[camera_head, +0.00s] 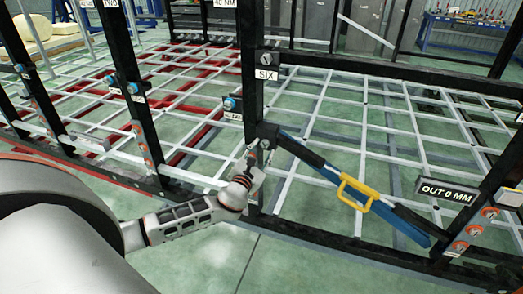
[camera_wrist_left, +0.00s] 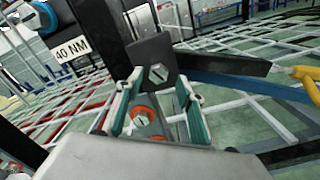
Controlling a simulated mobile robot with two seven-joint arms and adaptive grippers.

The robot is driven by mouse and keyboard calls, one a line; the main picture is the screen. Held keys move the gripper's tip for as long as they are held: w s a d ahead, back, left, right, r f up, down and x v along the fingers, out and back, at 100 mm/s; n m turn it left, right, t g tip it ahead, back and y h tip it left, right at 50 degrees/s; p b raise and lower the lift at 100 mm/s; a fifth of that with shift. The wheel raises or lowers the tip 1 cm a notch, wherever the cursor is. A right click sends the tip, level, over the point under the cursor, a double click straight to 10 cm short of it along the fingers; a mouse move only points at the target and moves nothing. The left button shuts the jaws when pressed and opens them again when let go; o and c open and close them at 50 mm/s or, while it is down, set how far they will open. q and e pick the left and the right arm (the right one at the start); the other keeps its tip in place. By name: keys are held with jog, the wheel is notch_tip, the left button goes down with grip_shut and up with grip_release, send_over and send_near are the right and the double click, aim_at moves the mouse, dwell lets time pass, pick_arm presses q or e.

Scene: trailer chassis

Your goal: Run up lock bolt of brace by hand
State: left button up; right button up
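The brace is a blue and black bar with a yellow handle (camera_head: 357,193), slanting down to the right from a black bracket (camera_head: 268,131) on the middle post. In the left wrist view a grey slotted hex bolt head (camera_wrist_left: 158,74) sits on the black bracket plate (camera_wrist_left: 150,49). My left gripper (camera_head: 254,160) is just below the bracket. In the left wrist view its fingers (camera_wrist_left: 158,88) are apart, one on each side below the bolt head, with nothing clearly held. I cannot tell whether they touch the bolt. My right gripper is in neither view.
Black posts and rails of the chassis frame stand around the arm. A SIX label (camera_head: 266,74) is above the bracket. An OUT 0 MM sign (camera_head: 447,191) is at the right. An orange-ringed bolt (camera_wrist_left: 142,116) shows between my fingers. The green floor is open in front.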

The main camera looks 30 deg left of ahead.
pick_arm(q)
jog(key=v, duration=1.2)
jog(key=shift+w+r, duration=0.1)
dwell(0.4)
jog(key=s+d+f+n+g+h, duration=0.25)
jog(key=s+d+f+n, duration=0.2)
jog(key=f+n, duration=0.4)
jog(key=s+d+f+n+g+h, duration=0.1)
jog(key=s+d+f+n+g, duration=0.3)
jog(key=f+n, duration=0.4)
jog(key=s+d+f+n+h, duration=0.1)
jog(key=s+d+f+n, duration=0.3)
jog(key=n, duration=0.5)
jog(key=s+d+f+n+h, duration=0.1)
jog(key=s+d+f+n, duration=0.3)
jog(key=s+n, duration=0.5)
jog(key=shift+d+f+n+g, duration=0.15)
jog(key=shift+d+n+g, duration=0.2)
jog(key=shift+d+n, duration=0.15)
jog(key=shift+s+h, duration=0.1)
jog(key=shift+h, duration=0.15)
